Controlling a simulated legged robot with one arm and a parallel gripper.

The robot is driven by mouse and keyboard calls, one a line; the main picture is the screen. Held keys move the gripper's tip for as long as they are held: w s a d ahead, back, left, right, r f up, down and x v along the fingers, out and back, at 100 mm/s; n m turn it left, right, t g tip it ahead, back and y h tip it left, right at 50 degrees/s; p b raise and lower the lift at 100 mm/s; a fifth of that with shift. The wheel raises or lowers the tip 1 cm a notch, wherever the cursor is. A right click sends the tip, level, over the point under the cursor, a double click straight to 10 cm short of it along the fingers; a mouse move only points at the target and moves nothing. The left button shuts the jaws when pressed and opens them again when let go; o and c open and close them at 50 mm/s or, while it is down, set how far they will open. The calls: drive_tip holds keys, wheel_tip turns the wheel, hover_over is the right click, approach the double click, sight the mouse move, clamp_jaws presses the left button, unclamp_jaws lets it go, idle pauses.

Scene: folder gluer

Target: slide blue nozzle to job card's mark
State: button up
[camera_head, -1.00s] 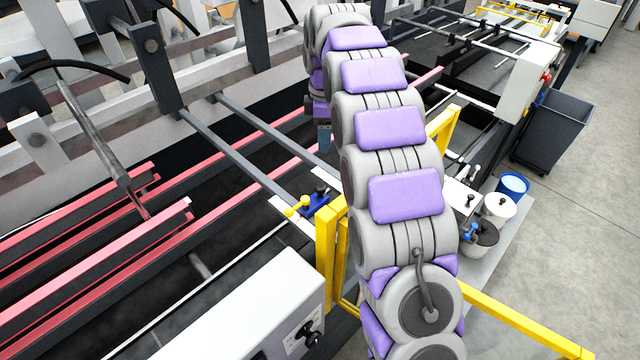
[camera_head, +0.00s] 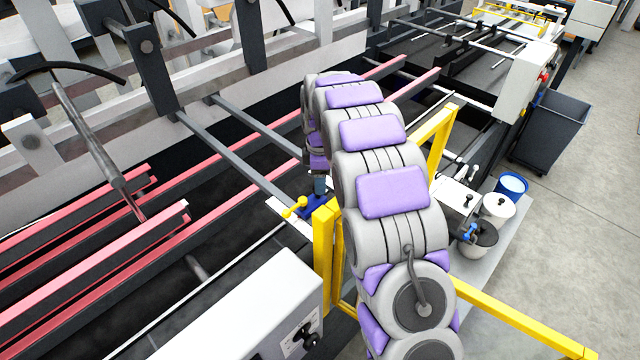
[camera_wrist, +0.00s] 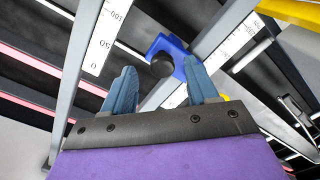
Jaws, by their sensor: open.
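The blue nozzle (camera_wrist: 174,48), a blue block with a black knob, sits on a grey rail with white numbered scales in the wrist view. In the head view the blue nozzle (camera_head: 316,207) is partly covered by my arm. My gripper (camera_wrist: 160,84) is open, its two blue-grey fingers spread just short of the block, with nothing between them. In the head view my gripper (camera_head: 320,186) is right over the nozzle, its tips hard to make out. I cannot make out a job card.
A yellow knob (camera_head: 295,207) sits just left of the nozzle. A yellow guard frame (camera_head: 326,255) stands close to the right. Red-edged rails (camera_head: 100,270) run along the left. Pots and a blue-rimmed cup (camera_head: 512,186) stand on a shelf at right.

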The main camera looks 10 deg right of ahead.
drive_tip(key=shift+a+f, duration=0.3)
drive_tip(key=shift+f, duration=0.35)
drive_tip(key=shift+a+f, duration=0.3)
drive_tip(key=shift+f, duration=0.35)
drive_tip(key=shift+d, duration=0.45)
drive_tip(key=c, duration=0.3)
drive_tip(key=shift+a, duration=0.15)
clamp_jaws()
